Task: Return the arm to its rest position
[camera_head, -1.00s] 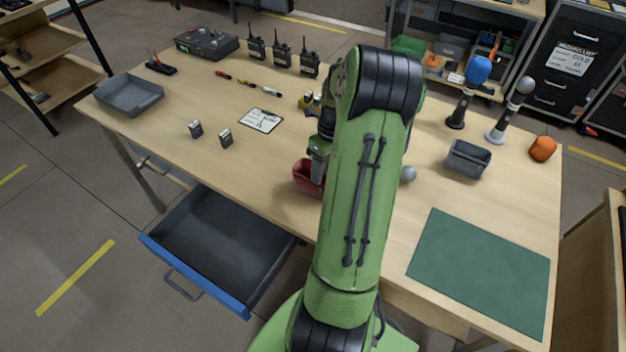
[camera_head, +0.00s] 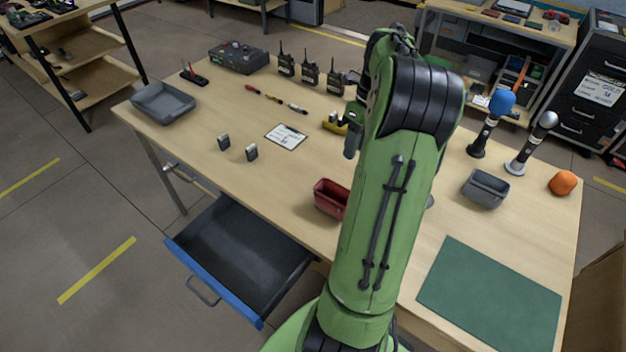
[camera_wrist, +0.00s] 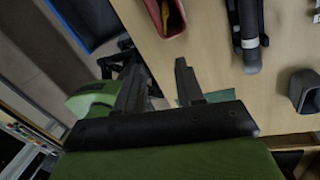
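My arm (camera_head: 385,215) is green and reaches up over the workbench in the head view. My gripper shows in the wrist view (camera_wrist: 158,68), its two dark fingers spread apart with nothing between them. In the head view the gripper is mostly hidden behind my own arm; a dark part of the wrist shows left of the arm. The gripper is clear of the red bin (camera_head: 328,198), which stands on the bench left of my arm and also shows at the top of the wrist view (camera_wrist: 178,22).
The workbench (camera_head: 270,180) has an open blue-fronted drawer (camera_head: 215,285) at its front left. Several radios (camera_head: 310,75) stand at the back.

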